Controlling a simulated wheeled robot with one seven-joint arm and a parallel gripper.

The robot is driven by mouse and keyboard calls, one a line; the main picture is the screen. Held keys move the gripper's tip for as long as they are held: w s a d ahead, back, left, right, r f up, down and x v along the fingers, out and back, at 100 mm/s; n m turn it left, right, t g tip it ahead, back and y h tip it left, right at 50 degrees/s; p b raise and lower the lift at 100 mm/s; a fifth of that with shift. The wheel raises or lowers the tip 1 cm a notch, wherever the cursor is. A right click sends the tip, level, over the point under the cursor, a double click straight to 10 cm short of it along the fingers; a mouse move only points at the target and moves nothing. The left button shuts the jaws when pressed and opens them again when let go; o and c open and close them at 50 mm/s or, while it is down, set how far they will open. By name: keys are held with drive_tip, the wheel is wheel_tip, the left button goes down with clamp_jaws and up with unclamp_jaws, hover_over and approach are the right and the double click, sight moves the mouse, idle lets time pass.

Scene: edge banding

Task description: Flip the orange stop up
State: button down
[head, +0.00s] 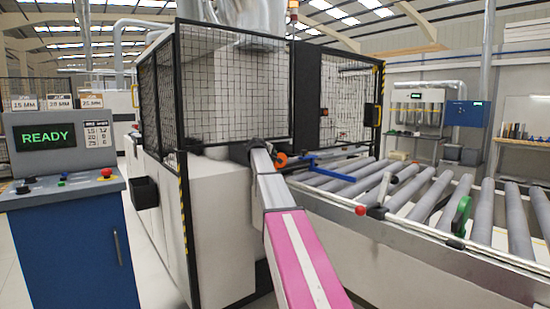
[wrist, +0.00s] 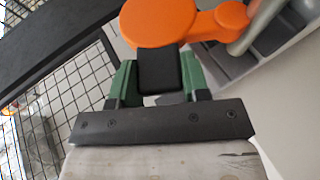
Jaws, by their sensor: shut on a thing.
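The orange stop (head: 281,159) shows in the head view as a small round orange piece at the near end of the roller conveyor, just right of the end of my arm. In the wrist view the orange stop (wrist: 160,20) is large at the top, a rounded disc with a smaller orange lobe reaching right. My gripper (wrist: 158,72) has its two green fingers on either side of a black block at the stop's lower edge, and is shut on it. In the head view my gripper (head: 256,148) is small and dark, partly hidden by my arm.
A mesh-fenced machine (head: 225,90) stands just behind and left of my gripper. A console (head: 65,200) reads READY at left.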

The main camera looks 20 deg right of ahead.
drive_tip(key=shift+s+a+f+n+t+h, duration=0.2)
drive_tip(key=shift+a+h, duration=0.1)
drive_tip(key=shift+a, duration=0.1)
drive_tip(key=shift+s+a+f+n+t+h, duration=0.1)
drive_tip(key=shift+s+a+t+h, duration=0.1)
drive_tip(key=shift+a+h, duration=0.15)
drive_tip(key=shift+s+a+f+n+t+h, duration=0.2)
drive_tip(key=shift+a+f+n+t+h, duration=0.4)
drive_tip(key=shift+t+h, duration=0.25)
drive_tip(key=shift+s+a+f+n+t+h, duration=0.25)
drive_tip(key=shift+a+f+n+t+h, duration=0.2)
drive_tip(key=shift+a+t+h, duration=0.3)
drive_tip(key=shift+s+a+f+n+t+h, duration=0.2)
drive_tip(key=shift+a+f+n+t+h, duration=0.35)
drive_tip(key=shift+t+h, duration=0.35)
drive_tip(key=c, duration=0.6)
unclamp_jaws()
drive_tip(key=shift+a, duration=0.15)
drive_tip(key=v, duration=1)
drive_tip(key=shift+s+a+f, duration=0.15)
drive_tip(key=shift+s+a, duration=0.05)
